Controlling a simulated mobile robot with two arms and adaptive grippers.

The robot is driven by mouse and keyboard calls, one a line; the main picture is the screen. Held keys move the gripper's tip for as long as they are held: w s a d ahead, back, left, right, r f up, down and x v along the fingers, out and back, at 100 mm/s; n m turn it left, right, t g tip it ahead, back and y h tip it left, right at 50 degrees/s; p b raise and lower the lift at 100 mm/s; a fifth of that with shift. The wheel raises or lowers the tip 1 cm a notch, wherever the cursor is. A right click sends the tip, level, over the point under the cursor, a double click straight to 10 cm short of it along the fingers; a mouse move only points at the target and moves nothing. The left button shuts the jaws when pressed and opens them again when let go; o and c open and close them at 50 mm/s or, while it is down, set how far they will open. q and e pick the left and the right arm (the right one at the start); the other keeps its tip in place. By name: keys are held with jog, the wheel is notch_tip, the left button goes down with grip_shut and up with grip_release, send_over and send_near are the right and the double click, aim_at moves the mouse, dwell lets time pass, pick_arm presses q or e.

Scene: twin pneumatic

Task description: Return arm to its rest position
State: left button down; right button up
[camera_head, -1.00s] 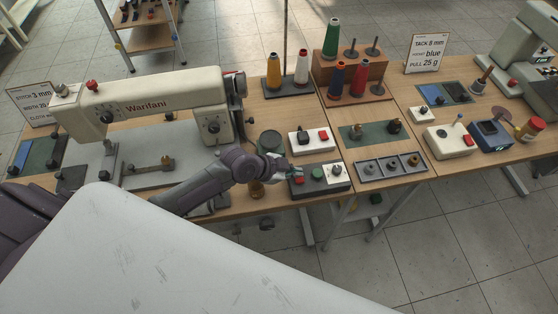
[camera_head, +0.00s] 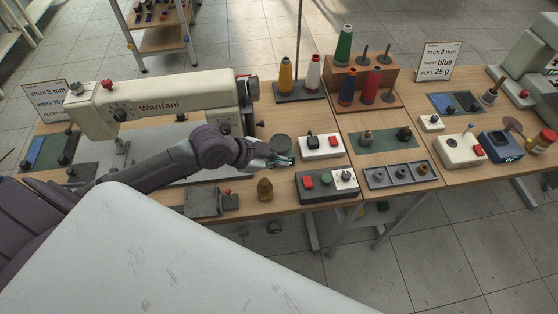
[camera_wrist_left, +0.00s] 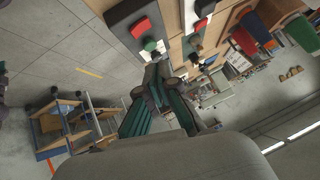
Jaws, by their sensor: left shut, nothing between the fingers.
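My left arm comes in from the left in the head view and reaches over the front of the sewing table. In the left wrist view the gripper fingers (camera_wrist_left: 160,72) are close together, and the control box (camera_wrist_left: 130,20) shows at the top. My right gripper is in neither view.
The Warifani sewing machine (camera_head: 155,104) stands behind my arm. A white switch box (camera_head: 320,146) is just right of the gripper. Thread cones (camera_head: 285,75) and a compartment tray (camera_head: 401,174) are farther right.

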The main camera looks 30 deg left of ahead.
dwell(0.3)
pick_arm(q)
jog(key=s+d+f+n+g+y, duration=0.15)
jog(key=s+d+n, duration=0.25)
jog(key=s, duration=0.6)
jog(key=s+a+n+g+y, duration=0.1)
jog(key=s+a+n+y, duration=0.15)
jog(key=s, duration=0.25)
jog(key=s+a+n+g+y, duration=0.1)
jog(key=s+a+n+y, duration=0.1)
jog(key=s+n, duration=0.25)
notch_tip(320, 180, down, 29)
jog(key=s+g+b, duration=0.1)
jog(key=s+b, duration=0.1)
jog(key=b, duration=0.1)
jog(key=s+a+f+m+g+b, duration=0.1)
jog(key=s+a+f+b, duration=0.1)
jog(key=s+f, duration=1.4)
notch_tip(320, 180, down, 3)
jog(key=shift+s+a+f, duration=0.15)
jog(key=shift+a, duration=0.35)
